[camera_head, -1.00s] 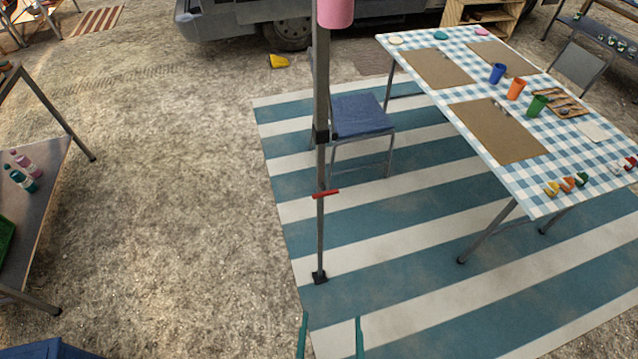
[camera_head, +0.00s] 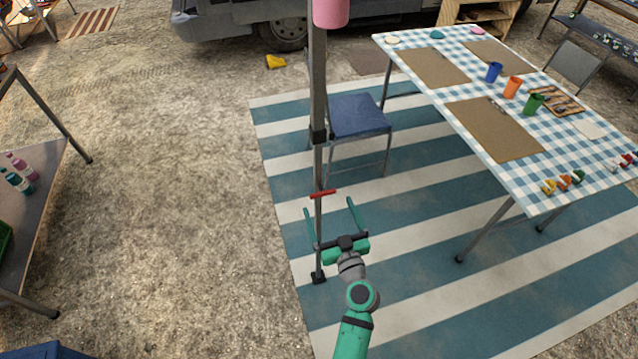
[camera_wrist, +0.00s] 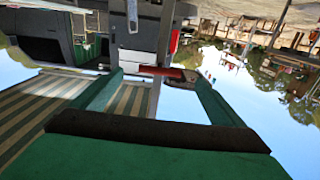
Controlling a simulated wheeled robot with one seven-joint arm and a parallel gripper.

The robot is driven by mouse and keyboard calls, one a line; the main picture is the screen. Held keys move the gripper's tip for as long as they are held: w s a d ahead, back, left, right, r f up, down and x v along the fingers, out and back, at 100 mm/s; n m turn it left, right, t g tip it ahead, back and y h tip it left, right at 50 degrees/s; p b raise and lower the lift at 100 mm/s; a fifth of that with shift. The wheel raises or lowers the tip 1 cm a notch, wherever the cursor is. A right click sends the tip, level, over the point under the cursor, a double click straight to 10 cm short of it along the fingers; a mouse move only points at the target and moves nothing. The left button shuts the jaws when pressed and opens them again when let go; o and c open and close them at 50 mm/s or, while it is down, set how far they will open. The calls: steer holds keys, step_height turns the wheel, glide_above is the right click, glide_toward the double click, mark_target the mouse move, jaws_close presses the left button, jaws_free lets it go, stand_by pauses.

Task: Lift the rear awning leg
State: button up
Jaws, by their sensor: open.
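The awning leg (camera_head: 318,100) is an upright grey post with a dark collar and a small black foot (camera_head: 318,278) at the edge of the striped mat. A short red handle (camera_head: 322,193) sticks out sideways from its lower part. My gripper (camera_head: 329,204) is open and empty, with its two teal fingers pointing up just below the handle. In the wrist view, which looks upside down, the red handle (camera_wrist: 163,71) shows between the fingertips, with the grey post beyond. I cannot tell whether the fingers touch the handle.
A pink cylinder (camera_head: 331,12) is high on the leg. A blue chair (camera_head: 358,115) stands just behind it. A checked table (camera_head: 560,130) with boards and cups is on the right, a metal table (camera_head: 38,190) with bottles on the left. The gravel between is mostly clear.

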mark_target(319, 183)
steer(key=x, duration=1)
steer(key=shift+w+a, duration=0.15)
steer(key=shift+w, duration=0.25)
